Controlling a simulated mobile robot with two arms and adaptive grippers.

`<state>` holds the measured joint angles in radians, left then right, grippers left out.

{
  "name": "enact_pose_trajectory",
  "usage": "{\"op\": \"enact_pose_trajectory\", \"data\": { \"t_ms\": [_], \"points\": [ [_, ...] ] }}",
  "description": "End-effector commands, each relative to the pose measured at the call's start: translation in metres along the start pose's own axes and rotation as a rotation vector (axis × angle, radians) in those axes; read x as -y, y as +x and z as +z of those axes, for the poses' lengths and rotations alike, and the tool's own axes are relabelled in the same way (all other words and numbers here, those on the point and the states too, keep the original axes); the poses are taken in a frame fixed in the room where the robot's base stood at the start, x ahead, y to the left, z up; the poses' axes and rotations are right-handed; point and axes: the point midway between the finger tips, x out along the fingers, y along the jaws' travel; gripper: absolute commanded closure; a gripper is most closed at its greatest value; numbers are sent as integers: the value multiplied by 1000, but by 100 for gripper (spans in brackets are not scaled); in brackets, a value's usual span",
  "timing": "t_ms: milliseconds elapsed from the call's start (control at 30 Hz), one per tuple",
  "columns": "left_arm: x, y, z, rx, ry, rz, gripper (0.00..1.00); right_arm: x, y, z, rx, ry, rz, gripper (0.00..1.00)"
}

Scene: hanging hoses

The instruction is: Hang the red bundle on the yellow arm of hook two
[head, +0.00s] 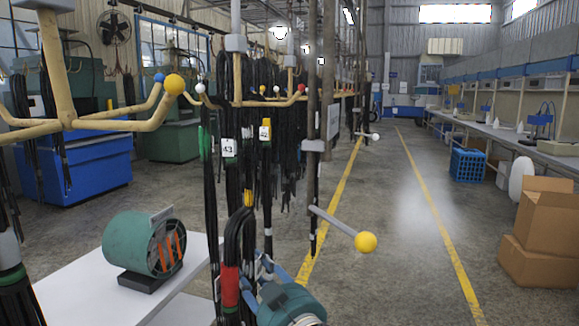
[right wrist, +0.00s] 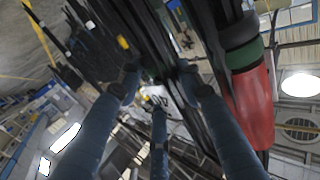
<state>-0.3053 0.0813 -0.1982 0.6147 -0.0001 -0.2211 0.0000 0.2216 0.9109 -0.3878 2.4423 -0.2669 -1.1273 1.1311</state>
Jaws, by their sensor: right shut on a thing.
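The red bundle, black hoses with a red band (head: 230,286), hangs near the bottom middle of the head view. The red band also shows large and close at the right of the right wrist view (right wrist: 254,105), with a green band above it. My right gripper (head: 257,277) is shut on this bundle's black hoses; its blue fingers (right wrist: 160,85) close around dark hoses beside the band. One yellow ball (head: 366,242) tips a grey rod right of the bundle. Another yellow ball (head: 174,84) tips a cream hook arm at upper left. I cannot tell which hook is two. My left gripper is not in view.
A white table (head: 75,290) with a green motor (head: 140,243) stands at lower left. Black hose bundles with tags (head: 229,148) hang behind. Cardboard boxes (head: 545,225) stand at right. The floor between the yellow lines is clear.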

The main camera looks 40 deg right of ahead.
Motion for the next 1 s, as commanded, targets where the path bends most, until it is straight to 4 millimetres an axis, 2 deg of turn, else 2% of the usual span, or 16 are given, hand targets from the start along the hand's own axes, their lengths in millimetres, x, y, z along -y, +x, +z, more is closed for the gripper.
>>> {"op": "enact_pose_trajectory", "data": {
  "t_ms": [33,233,333,433,567,700,900,1000],
  "points": [
    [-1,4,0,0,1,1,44,-2,7,-24,-24,-4,-4,100],
    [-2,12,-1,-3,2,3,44,-2,20,-91,-13,-12,-51,100],
    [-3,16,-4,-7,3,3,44,0,16,-127,-8,-17,-87,100],
    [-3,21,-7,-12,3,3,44,4,2,-164,-3,-22,-132,100],
    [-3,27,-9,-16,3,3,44,10,-30,-208,4,-31,-202,100],
    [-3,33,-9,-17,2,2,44,18,-80,-245,13,-42,-285,100],
    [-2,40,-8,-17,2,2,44,25,-149,-268,30,-54,-384,100],
    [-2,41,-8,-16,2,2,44,27,-171,-271,38,-57,-414,100]
  ]
}}
